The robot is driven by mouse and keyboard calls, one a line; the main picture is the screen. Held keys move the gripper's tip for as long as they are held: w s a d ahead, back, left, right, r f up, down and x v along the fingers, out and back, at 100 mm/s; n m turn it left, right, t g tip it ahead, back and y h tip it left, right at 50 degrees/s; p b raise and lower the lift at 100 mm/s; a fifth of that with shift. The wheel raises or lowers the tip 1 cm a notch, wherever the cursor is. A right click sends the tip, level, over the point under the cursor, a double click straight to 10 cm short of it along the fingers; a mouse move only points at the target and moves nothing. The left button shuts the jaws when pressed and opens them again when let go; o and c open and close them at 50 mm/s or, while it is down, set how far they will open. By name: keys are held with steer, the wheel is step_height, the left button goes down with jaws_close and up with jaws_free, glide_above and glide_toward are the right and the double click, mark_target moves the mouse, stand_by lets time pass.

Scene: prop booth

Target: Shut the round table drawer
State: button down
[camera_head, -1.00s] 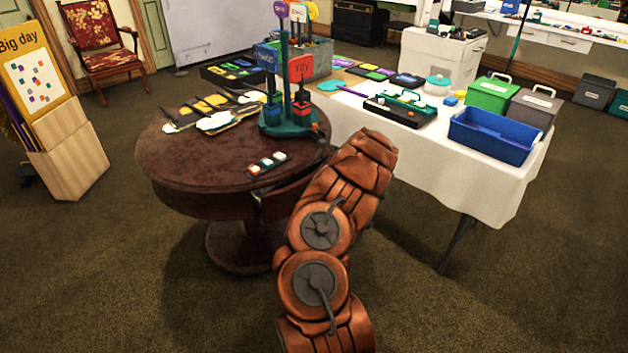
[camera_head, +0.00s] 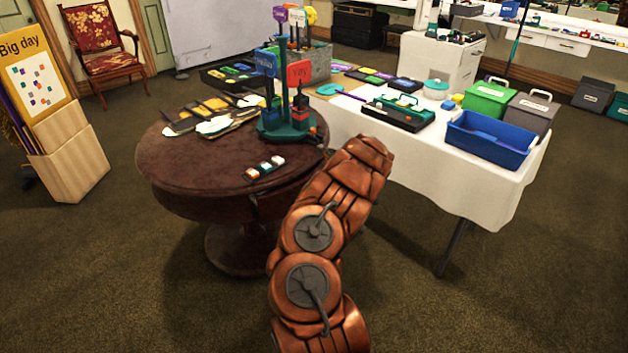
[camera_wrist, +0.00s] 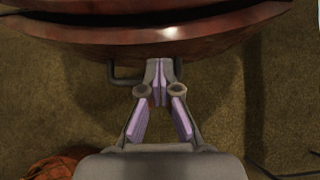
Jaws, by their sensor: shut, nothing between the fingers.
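The round table (camera_head: 190,165) is dark reddish brown on a pedestal. Its drawer faces my arm, and in the head view my arm hides most of it. In the wrist view the drawer's curved front (camera_wrist: 215,43) runs across the top under the tabletop rim (camera_wrist: 60,18), with a narrow dark gap between them. The dark bar handle (camera_wrist: 124,81) sticks out just left of my fingertips. My gripper (camera_wrist: 160,66) is shut and empty, its tips at the drawer front, apparently touching it. The head view does not show my gripper.
On the tabletop are a green stand (camera_head: 288,125) with signs, brushes and cloths (camera_head: 212,118), and a small strip of blocks (camera_head: 265,167). A white-clothed table (camera_head: 470,175) with a blue bin (camera_head: 490,138) stands close right of my arm. Carpet is clear in front.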

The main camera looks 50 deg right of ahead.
steer(key=s+d+f+v, duration=0.1)
steer(key=v, duration=1)
steer(key=b, duration=0.6)
glide_toward(293, 191)
step_height(293, 191, down, 5)
steer(key=w, duration=0.3)
steer(key=shift+w+r+t, duration=0.1)
steer(key=shift+r+t, duration=0.15)
steer(key=shift+t, duration=0.05)
steer(key=shift+w+d, duration=0.15)
steer(key=shift+w, duration=0.45)
steer(key=shift+r, duration=0.1)
